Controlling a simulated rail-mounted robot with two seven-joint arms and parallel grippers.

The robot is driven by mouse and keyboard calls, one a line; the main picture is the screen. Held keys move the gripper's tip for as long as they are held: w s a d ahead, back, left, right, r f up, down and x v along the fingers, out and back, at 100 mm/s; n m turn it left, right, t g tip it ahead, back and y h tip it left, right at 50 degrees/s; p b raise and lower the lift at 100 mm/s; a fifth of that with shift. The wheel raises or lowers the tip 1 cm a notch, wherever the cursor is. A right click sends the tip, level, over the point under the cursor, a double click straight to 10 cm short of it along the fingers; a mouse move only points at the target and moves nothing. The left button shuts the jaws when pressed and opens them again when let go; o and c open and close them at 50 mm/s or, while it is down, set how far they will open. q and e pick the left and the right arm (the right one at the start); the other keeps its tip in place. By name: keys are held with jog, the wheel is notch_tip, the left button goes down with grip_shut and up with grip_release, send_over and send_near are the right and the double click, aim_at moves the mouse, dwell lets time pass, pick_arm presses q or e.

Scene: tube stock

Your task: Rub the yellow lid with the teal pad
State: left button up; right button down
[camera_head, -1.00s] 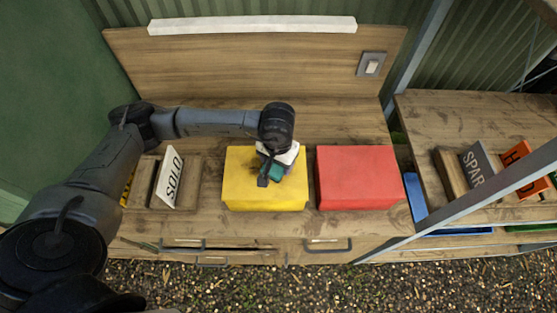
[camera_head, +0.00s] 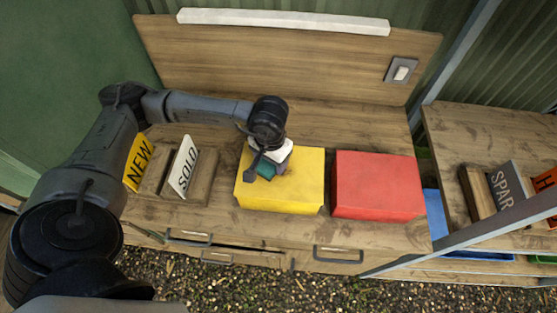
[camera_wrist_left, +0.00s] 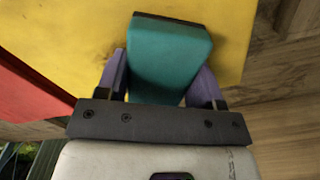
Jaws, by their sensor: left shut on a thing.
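The yellow lid (camera_head: 302,188) is a flat-topped yellow block on the wooden bench, left of the red one. My left gripper (camera_head: 270,160) is above the lid's left part, shut on the teal pad (camera_head: 264,171). In the left wrist view the pad (camera_wrist_left: 170,55) sits between the two purple fingers of the gripper (camera_wrist_left: 160,85), with a dark layer along its far edge. Yellow surface (camera_wrist_left: 75,30) lies beneath it, with faint dark smudges. The pad's underside is hidden, so I cannot tell for certain whether it touches the lid. My right gripper is out of view.
A red box (camera_head: 378,186) stands close on the right. A SOLD sign (camera_head: 184,168) and a NEW sign (camera_head: 138,163) stand at the left. A backboard (camera_head: 290,65) with a switch (camera_head: 401,72) rises behind. A side bench (camera_head: 470,130) is at the right.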

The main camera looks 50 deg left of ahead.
aim_at(295, 167)
pick_arm(q)
jog(key=shift+s+a+f+b, duration=0.15)
jog(key=shift+s+a+b, duration=0.55)
jog(key=shift+s+a, duration=0.75)
jog(key=shift+b, duration=0.75)
jog(key=shift+w+d, duration=1.1)
jog(key=shift+d, duration=0.05)
jog(key=shift+w+d+r+b, duration=0.15)
jog(key=shift+w+d+b, duration=0.15)
jog(key=shift+w+d, duration=0.4)
jog(key=shift+w+d+r+b, duration=0.1)
jog(key=shift+w+d+b, duration=0.2)
jog(key=shift+w+d, duration=0.35)
jog(key=shift+w+d+f+b, duration=0.2)
jog(key=shift+w+d+b, duration=0.45)
jog(key=shift+w+d, duration=0.6)
jog(key=shift+r, duration=0.1)
